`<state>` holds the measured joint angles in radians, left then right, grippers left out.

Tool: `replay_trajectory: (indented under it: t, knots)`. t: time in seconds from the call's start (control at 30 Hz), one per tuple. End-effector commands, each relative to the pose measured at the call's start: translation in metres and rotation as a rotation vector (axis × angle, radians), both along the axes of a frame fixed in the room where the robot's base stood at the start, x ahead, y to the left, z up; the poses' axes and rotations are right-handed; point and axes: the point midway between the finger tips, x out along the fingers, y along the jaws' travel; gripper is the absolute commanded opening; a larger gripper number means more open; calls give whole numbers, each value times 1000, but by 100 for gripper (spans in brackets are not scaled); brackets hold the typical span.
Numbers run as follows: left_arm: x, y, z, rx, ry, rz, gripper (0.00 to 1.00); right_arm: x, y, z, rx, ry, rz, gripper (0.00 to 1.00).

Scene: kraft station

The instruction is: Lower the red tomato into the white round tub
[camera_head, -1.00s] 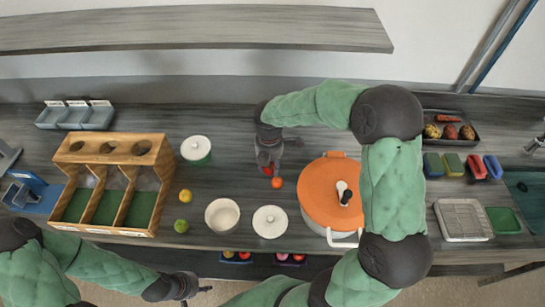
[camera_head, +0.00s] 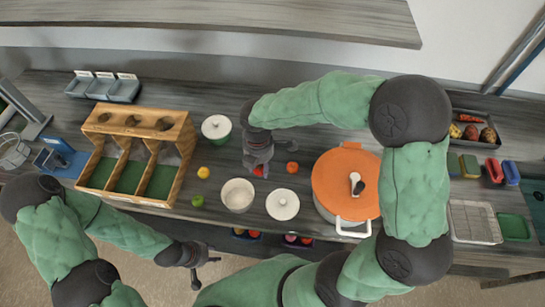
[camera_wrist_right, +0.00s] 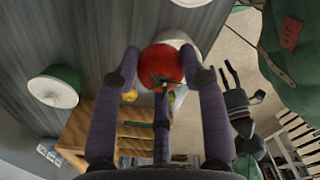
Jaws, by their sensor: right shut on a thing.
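The red tomato (camera_head: 259,171) is held between the fingers of my right gripper (camera_head: 258,168), mostly covered by it in the head view. In the right wrist view the tomato (camera_wrist_right: 161,67) sits between the fingertips, stem side towards the camera. The white round tub (camera_head: 238,183) stands open on the counter, just left of and in front of the gripper. In the wrist view a white rim partly shows behind the tomato. My left gripper (camera_head: 205,270) is open and empty, in front of the counter edge; it also shows in the wrist view (camera_wrist_right: 245,87).
A white lid (camera_head: 282,204) lies right of the tub. An orange-red round item (camera_head: 292,167) lies behind it. A yellow (camera_head: 203,173) and a green fruit (camera_head: 197,201) lie left. An orange pot (camera_head: 335,180), green lidded pot (camera_head: 217,127) and wooden divider box (camera_head: 125,195) stand nearby.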

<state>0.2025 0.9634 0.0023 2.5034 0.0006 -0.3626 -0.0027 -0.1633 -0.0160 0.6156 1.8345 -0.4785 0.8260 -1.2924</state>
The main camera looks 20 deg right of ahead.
Motion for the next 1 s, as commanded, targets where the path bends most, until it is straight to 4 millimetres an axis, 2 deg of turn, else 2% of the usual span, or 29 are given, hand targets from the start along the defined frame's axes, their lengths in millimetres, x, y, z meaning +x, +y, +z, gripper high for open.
replay_trajectory:
  t: [0.2,0.5,1.0]
  knots:
    - [0,0,-14,0,1,0,40,-5,33,-22,0,1,4,15]
    - [0,0,-29,0,1,0,40,-9,60,-46,0,0,2,15]
    - [0,0,-30,0,0,0,40,-10,66,-50,0,0,-1,15]
